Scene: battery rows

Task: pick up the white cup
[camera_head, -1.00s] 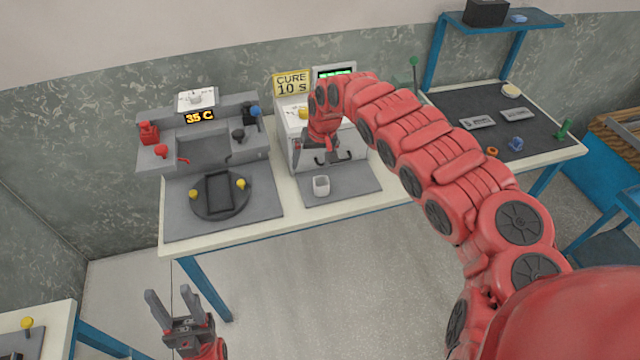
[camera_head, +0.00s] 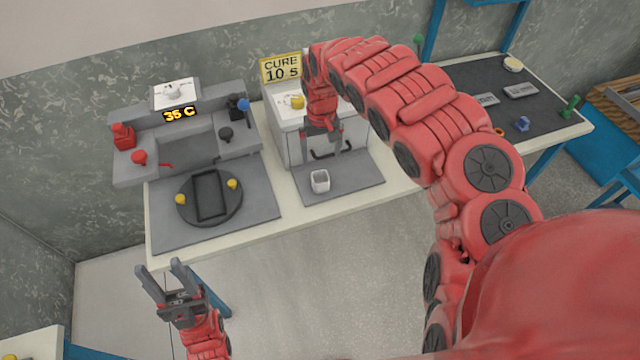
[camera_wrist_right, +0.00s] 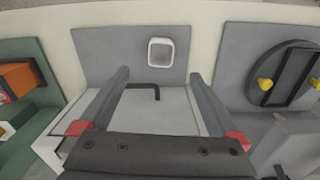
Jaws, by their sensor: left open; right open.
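The white cup (camera_head: 320,181) stands upright on a grey mat (camera_head: 352,188) in front of the curing box. In the right wrist view the cup (camera_wrist_right: 161,52) lies beyond the fingertips, a little right of the middle between them. My right gripper (camera_head: 322,158) is open and empty, pointing down close behind the cup, in front of the box; it also shows in the right wrist view (camera_wrist_right: 158,78). It does not touch the cup as far as I can see. My left gripper (camera_head: 160,270) is open and empty, low at the left, in front of the table edge.
The curing box (camera_head: 288,120) with a dark handle stands just behind the cup. To the left are a round dark fixture (camera_head: 210,225) with yellow knobs and a grey station (camera_head: 190,150) reading 35 C. A dark mat (camera_head: 475,75) with small parts lies at the right.

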